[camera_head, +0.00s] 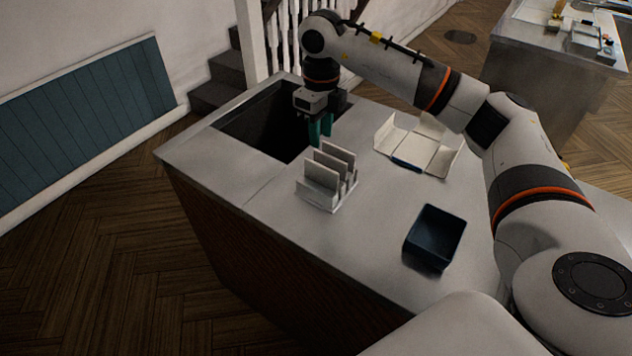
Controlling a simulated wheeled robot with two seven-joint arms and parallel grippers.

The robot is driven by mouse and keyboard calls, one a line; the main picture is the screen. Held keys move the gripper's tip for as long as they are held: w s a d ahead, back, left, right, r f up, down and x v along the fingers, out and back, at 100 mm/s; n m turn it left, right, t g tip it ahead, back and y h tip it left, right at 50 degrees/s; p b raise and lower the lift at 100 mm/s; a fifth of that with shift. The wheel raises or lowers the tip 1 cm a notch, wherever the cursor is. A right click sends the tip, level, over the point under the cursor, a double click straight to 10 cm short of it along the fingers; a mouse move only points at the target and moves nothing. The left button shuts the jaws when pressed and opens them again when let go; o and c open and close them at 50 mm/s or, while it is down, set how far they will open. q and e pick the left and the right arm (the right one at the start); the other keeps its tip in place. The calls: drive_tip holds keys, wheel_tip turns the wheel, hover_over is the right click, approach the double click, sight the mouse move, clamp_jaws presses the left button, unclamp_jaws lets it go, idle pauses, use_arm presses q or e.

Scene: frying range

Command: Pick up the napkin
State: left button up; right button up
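My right gripper (319,132) points down with teal fingers, just behind a light-coloured slotted holder (327,180) and at the right edge of the dark sink opening. The fingers are close together; whether there is a gap or anything thin between them is too small to tell. The holder stands on the counter with several upright pale panels; I cannot tell whether a napkin is among them. No napkin can be clearly made out. My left gripper is not in view.
A sink opening (248,122) lies at the counter's back left. An open pale box (440,158) with a dark blue strip at its front stands right of the holder. A dark blue bin (436,238) stands nearer. The counter (300,250) is bare in front of the holder.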

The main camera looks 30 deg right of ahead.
sight(321, 165)
wheel_tip(321, 165, down, 6)
drive_tip(key=shift+s+p, duration=0.15)
drive_tip(key=shift+p, duration=1.1)
drive_tip(key=shift+f, duration=0.25)
drive_tip(key=shift+f+p, duration=0.35)
drive_tip(key=shift+p, duration=0.05)
wheel_tip(321, 165, down, 4)
drive_tip(key=shift+r+p, duration=0.2)
drive_tip(key=shift+p, duration=0.85)
drive_tip(key=shift+f, duration=0.55)
clamp_jaws()
